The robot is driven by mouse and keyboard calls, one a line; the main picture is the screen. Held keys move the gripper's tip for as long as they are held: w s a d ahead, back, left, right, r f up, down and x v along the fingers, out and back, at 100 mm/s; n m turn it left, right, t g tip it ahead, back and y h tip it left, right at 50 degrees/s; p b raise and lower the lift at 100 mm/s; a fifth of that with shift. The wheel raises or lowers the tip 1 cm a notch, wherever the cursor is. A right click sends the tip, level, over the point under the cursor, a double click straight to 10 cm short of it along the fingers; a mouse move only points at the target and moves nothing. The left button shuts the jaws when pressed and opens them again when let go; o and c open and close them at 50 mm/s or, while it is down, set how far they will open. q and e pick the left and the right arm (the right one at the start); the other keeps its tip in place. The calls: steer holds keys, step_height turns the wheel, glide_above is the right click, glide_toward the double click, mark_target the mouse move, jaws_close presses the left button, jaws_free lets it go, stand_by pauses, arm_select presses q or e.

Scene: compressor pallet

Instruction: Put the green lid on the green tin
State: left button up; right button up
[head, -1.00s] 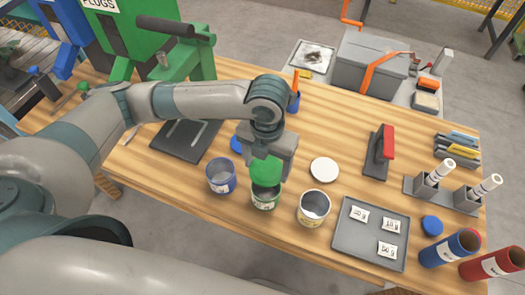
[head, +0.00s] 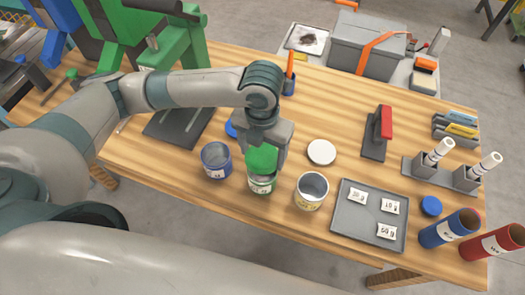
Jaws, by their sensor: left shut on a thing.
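The green lid (head: 262,158) is held tilted in my left gripper (head: 263,143), which is shut on it. The green tin (head: 262,184) stands upright on the wooden table directly below, its mouth partly covered from view by the lid. The lid is over the tin's far side; I cannot tell whether they touch. My right gripper is not in view.
An open blue tin (head: 216,160) stands to the left and an open yellow-labelled tin (head: 311,191) to the right. A white lid (head: 321,152) lies behind. A blue lid (head: 231,130) is partly hidden by my gripper. A grey tray (head: 370,214) holds labelled packets.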

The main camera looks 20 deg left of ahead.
arm_select(q)
step_height(320, 180, down, 3)
steer(key=shift+r+b, duration=0.2)
steer(key=shift+b, duration=0.8)
steer(key=shift+f+b, duration=0.3)
steer(key=shift+f, duration=0.6)
stand_by(0.3)
steer(key=shift+f+p, duration=0.15)
steer(key=shift+p, duration=0.3)
stand_by(0.6)
